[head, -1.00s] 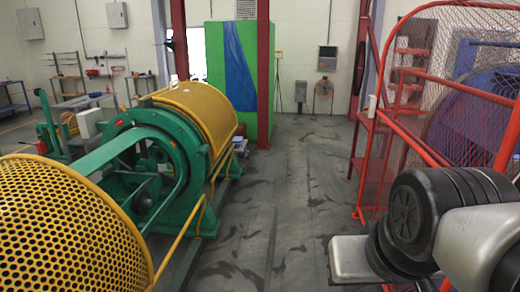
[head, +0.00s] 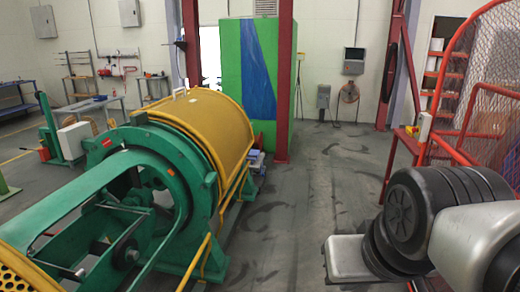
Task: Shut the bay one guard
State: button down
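A curved yellow perforated guard (head: 208,122) covers the top and right side of the far section of the green strander (head: 165,150). A small pale handle shows on top of it, towards the left. A second yellow perforated guard (head: 14,284) shows only as a corner at the bottom left. I see no label telling which guard is bay one, and I cannot tell whether the far guard is fully shut. My arm's grey and black links are at the lower right; my gripper is not in view.
A clear grey floor aisle (head: 290,215) runs along the machine's right side. A yellow rail (head: 197,262) stands low beside the machine. Red mesh fencing (head: 480,90) is on the right. A green cabinet (head: 232,75) and red column (head: 284,80) stand behind.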

aim_at(226, 180)
jog(key=i+j+z, duration=0.1)
jog(key=i+z, duration=0.25)
jog(key=i, duration=1.2)
jog(key=i+u, duration=0.25)
jog(key=i, duration=0.5)
jog(key=i+l+u, duration=0.25)
jog(key=i, duration=0.45)
jog(key=i+j+u, duration=0.15)
jog(key=i, duration=0.6)
